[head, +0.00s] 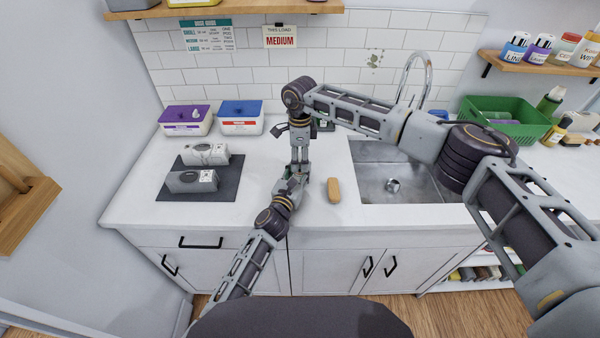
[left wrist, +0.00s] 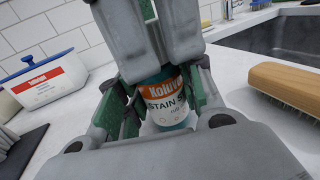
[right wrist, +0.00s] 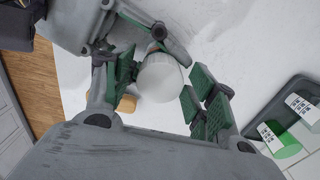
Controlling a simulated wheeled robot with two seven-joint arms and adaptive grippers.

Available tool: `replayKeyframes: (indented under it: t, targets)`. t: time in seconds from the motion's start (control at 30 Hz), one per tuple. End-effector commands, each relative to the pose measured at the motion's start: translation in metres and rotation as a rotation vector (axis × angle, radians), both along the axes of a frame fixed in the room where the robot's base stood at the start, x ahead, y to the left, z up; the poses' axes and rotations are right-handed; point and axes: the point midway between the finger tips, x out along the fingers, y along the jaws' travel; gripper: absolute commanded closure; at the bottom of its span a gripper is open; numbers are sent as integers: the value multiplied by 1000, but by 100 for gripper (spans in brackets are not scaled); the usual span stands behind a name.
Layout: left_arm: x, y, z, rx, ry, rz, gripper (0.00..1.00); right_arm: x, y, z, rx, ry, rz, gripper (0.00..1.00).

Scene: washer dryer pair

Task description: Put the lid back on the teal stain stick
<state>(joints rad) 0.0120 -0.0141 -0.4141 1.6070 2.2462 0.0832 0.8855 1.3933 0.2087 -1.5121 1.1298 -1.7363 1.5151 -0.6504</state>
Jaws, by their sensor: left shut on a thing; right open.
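The teal stain stick (left wrist: 168,104) stands upright on the counter in the left wrist view, its label partly covered. My left gripper (head: 291,184) is shut on it, low at the counter. My right gripper (head: 299,168) points straight down from above, open, its fingers around the top of the stick; they also show in the left wrist view (left wrist: 158,40). In the right wrist view a round white piece (right wrist: 160,78) lies between the open green pads. I cannot tell whether it is the lid or the stick's own top, nor whether a lid is seated.
A wooden brush (head: 333,190) lies just right of the grippers, before the sink (head: 395,178). A dark mat (head: 225,190) with two grey boxes lies left. Purple-lidded (head: 187,119) and blue-lidded (head: 241,117) tubs stand at the back. A green basket (head: 505,119) stands right.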

Motion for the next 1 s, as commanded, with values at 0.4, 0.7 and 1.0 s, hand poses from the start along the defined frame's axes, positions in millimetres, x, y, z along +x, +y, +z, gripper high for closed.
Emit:
replayKeyframes:
  t: [0.4, 0.7, 1.0]
  targets:
    - [0, 0, 0, 0, 0, 0, 100, 0, 0, 0, 0, 0, 0, 74]
    - [0, 0, 0, 0, 0, 0, 100, 0, 0, 0, 0, 0, -14, 91]
    - [0, 0, 0, 0, 0, 0, 100, 0, 0, 0, 0, 0, -201, 91]
